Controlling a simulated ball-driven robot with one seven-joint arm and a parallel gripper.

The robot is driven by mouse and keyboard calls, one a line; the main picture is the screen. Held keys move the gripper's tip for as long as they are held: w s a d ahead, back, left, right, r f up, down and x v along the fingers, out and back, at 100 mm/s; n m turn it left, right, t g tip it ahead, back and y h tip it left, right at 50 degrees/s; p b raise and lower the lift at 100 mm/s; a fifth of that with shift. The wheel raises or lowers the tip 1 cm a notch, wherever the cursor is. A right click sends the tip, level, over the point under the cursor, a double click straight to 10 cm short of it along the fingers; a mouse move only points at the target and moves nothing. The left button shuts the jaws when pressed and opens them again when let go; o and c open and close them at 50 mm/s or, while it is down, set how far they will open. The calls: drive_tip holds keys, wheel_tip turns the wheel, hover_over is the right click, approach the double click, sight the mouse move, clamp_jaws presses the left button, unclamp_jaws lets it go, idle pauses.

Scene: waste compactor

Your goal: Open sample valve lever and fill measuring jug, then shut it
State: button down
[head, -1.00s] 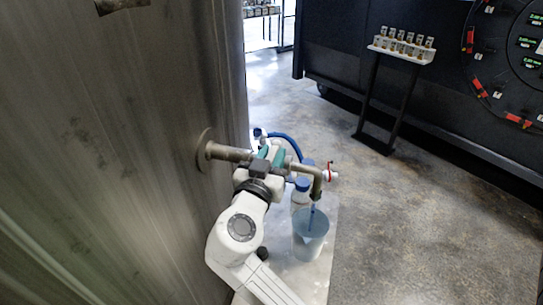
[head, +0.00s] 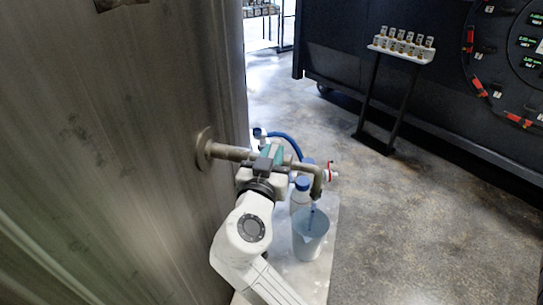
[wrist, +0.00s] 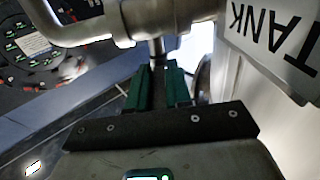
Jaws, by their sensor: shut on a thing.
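A pipe (head: 232,152) comes out of the metal tank wall and ends in a downturned spout (head: 317,180). A translucent bluish measuring jug (head: 308,240) stands upright under the spout. A thin blue streak, apparently liquid, shows between spout and jug; the fill level is unclear. My gripper (head: 272,153) is at the pipe's valve, left of the spout. In the wrist view, its green fingers (wrist: 158,82) are shut on a thin metal stem, the valve lever (wrist: 157,48), just below the pipe (wrist: 125,22). My wrist hides most of the lever in the head view.
The jug stands on a pale surface (head: 318,275) beside a blue-capped bottle (head: 300,194). A blue hose (head: 285,137) curves behind the pipe. The tank wall (head: 120,150) is close on the left. A sample stand (head: 402,52) is at the back; floor at right is clear.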

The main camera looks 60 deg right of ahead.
drive_tip(key=shift+s+d+f+n+t+y+b, duration=0.1)
drive_tip(key=shift+s+f+n+t+y+b, duration=0.25)
drive_tip(key=shift+n+t, duration=0.35)
drive_tip(key=n+t+y, duration=0.2)
drive_tip(key=t+y, duration=0.1)
drive_tip(key=s+d+n+t+y, duration=0.1)
drive_tip(key=n+t, duration=0.1)
drive_tip(key=shift+r+p, duration=0.1)
drive_tip(key=shift+p, duration=0.3)
drive_tip(key=shift+y, duration=0.25)
drive_tip(key=c, duration=1.2)
unclamp_jaws()
drive_tip(key=shift+c, duration=0.2)
drive_tip(key=shift+o, duration=1)
drive_tip(key=shift+r+t, duration=0.1)
drive_tip(key=shift+t, duration=0.2)
